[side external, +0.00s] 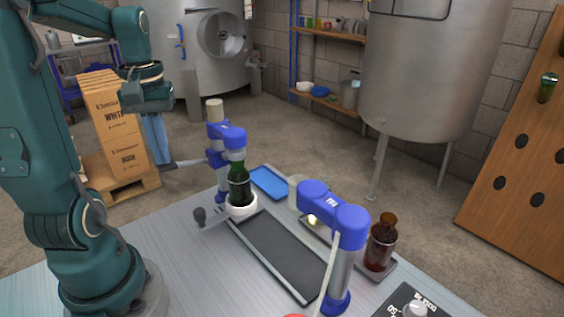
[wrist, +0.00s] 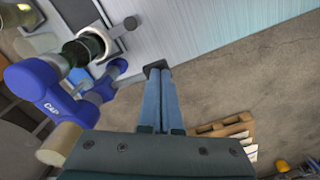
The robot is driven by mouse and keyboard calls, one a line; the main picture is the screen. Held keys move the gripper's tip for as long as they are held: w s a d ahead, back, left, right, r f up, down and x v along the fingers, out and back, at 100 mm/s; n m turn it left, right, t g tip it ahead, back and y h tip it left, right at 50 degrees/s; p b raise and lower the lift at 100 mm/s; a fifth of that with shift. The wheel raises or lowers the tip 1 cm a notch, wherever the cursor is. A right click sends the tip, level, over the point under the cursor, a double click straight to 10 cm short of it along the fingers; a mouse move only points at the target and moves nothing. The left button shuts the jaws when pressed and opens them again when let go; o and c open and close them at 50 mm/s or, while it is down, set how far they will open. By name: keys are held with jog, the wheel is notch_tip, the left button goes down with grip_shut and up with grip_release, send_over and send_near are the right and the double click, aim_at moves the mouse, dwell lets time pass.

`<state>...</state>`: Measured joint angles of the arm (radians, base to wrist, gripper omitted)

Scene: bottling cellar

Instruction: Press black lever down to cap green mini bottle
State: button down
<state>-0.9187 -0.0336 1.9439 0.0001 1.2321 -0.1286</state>
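The green mini bottle (side external: 239,186) stands upright in a white round holder (side external: 242,208) under the blue capper head (side external: 228,135). The wrist view shows the dark green bottle (wrist: 82,50) beside the blue capper marked CAP (wrist: 38,82). The black lever (side external: 188,163) sticks out to the left from the capper, roughly level. Its dark end (wrist: 156,66) shows at my fingertips in the wrist view. My gripper (side external: 160,163) points down with its blue fingers together at the lever's outer end. I cannot tell whether the tips touch it from above; the lever does not appear gripped.
A second blue-headed station (side external: 335,212) stands front right on the table, with a brown bottle (side external: 380,245) beside it. A dark tray (side external: 272,250) lies between the stations, and a blue tray (side external: 269,182) behind. A dark knob (side external: 199,215) sits by the holder. Boxes on a pallet stand behind my arm.

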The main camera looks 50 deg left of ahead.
jog(key=shift+w+f, duration=0.15)
jog(key=shift+f, duration=1.35)
dwell(2.2)
jog(key=shift+r, duration=4.55)
jog(key=shift+w+d+r, duration=0.1)
jog(key=shift+w+d, duration=0.1)
jog(key=shift+d, duration=0.1)
jog(key=d+f+m+t, duration=0.2)
jog(key=d+m, duration=0.4)
jog(key=d, duration=0.2)
jog(key=d+f+m+t, duration=0.3)
jog(key=d+m, duration=0.3)
jog(key=d, duration=0.3)
jog(key=shift+s+d+t, duration=0.2)
jog(key=shift+s+t, duration=0.1)
